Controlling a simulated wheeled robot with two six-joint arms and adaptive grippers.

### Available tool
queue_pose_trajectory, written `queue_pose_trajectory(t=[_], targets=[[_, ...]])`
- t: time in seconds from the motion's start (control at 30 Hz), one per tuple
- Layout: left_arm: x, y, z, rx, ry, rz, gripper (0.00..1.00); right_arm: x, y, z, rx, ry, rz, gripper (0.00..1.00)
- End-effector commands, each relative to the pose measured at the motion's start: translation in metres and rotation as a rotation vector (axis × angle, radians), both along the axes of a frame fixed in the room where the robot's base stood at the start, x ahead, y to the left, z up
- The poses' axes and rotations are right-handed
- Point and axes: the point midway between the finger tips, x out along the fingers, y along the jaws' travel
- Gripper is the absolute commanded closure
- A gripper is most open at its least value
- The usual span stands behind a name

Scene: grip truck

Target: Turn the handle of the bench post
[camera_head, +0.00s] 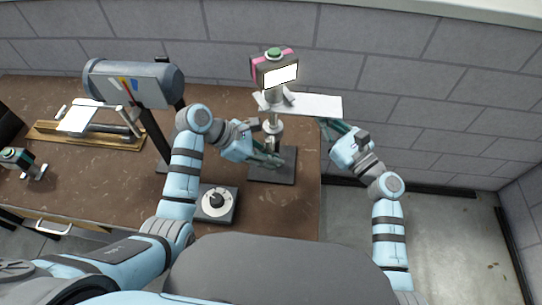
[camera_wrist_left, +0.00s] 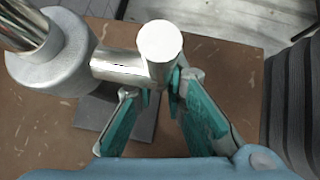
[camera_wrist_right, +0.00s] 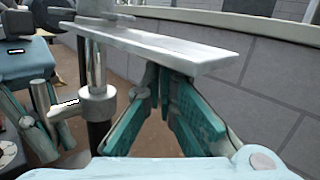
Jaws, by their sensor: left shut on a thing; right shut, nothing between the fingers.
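The bench post (camera_head: 272,138) stands upright on a dark square base (camera_head: 285,176) near the right edge of the brown bench. It carries a white plate (camera_head: 318,104) and a boxy head with a lit screen (camera_head: 281,75) on top. My left gripper (camera_head: 277,160) is at the post's lower part. In the left wrist view, its teal fingers (camera_wrist_left: 161,95) are shut on the round metal handle (camera_wrist_left: 160,45), which joins the post's collar by a short arm. My right gripper (camera_head: 325,122) is shut and empty; in the right wrist view its fingertips (camera_wrist_right: 165,80) are just under the white plate.
A grey cylinder on a stand (camera_head: 134,84) and a wooden-based device (camera_head: 88,132) stand at the left. A square base with a black knob (camera_head: 216,203) is in front of the post. A small device (camera_head: 20,160) is at the far left. A grey block wall (camera_head: 350,40) is behind.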

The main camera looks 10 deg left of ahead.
Motion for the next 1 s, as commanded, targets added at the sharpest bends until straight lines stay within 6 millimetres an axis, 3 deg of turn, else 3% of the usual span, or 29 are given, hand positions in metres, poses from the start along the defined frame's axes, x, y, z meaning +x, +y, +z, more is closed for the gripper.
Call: queue_pose_trajectory(t=[0.3,0.33,0.47,0.8,1.0], targets=[[0.001,0.000,0.001,0.001,-0.004,0.001,1.00,0.000,0.000,0.002,0.002,-0.004,0.000,1.00],[0.001,0.000,0.001,0.001,-0.004,0.001,0.87,0.000,0.000,0.002,0.002,-0.004,0.000,1.00],[0.001,0.000,0.001,0.001,-0.003,0.001,0.68,0.000,0.000,0.002,0.002,-0.004,0.000,1.00],[0.000,0.003,0.003,0.001,-0.002,0.001,0.68,0.000,0.000,0.002,0.001,-0.003,0.000,1.00],[-0.004,0.033,0.032,0.005,-0.006,0.001,0.68,0.000,0.000,0.001,0.001,-0.003,0.000,1.00]])
